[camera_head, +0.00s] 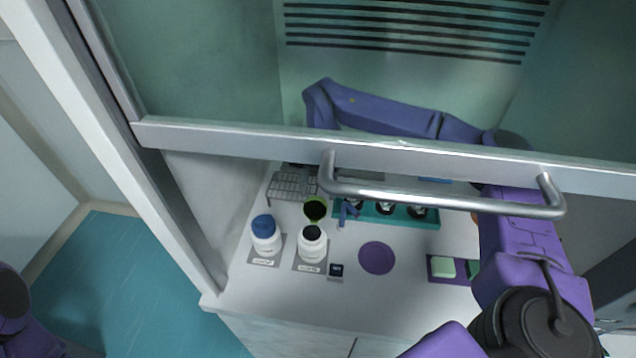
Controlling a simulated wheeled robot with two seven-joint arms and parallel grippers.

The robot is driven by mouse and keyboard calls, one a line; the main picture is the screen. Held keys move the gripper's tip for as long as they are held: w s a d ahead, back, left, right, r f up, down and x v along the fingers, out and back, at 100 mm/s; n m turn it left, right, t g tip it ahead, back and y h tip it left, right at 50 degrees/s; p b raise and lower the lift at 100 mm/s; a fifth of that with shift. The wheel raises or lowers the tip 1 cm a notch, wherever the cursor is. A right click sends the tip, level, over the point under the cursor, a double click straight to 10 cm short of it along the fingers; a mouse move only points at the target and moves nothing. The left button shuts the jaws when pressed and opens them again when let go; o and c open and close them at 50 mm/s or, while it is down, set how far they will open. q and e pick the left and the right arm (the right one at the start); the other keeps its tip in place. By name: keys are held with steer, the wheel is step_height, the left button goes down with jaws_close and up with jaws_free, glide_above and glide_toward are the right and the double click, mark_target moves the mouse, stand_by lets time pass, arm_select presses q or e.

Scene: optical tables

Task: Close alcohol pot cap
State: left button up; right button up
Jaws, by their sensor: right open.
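A small green pot (315,209) with a dark round top stands behind the white bottles, and I take it to be the alcohol pot. Its cap is too small to make out clearly. My right arm reaches behind the raised glass front and bends down toward the pot. The front's bar and handle hide much of its wrist. My right gripper (347,212) appears as a small blue-purple forked shape just right of the pot. It is open, and I see nothing held in it. Only part of my left arm shows at the bottom left; its gripper is outside the view.
Two white bottles, one blue-capped (265,235) and one black-capped (312,244), stand in front of the pot. A wire rack (291,186) is behind left. A teal tray (428,223), purple disc (377,258) and purple tray (434,277) lie right. The metal handle (450,203) crosses above.

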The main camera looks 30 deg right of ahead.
steer(key=shift+w+f, duration=0.1)
steer(key=shift+f, duration=0.1)
steer(key=shift+s+r, duration=0.1)
steer(key=shift+s, duration=0.1)
steer(key=c, duration=0.4)
steer(key=shift+a, duration=0.1)
steer(key=shift+c, duration=1.4)
arm_select(q)
steer(key=shift+f, duration=0.1)
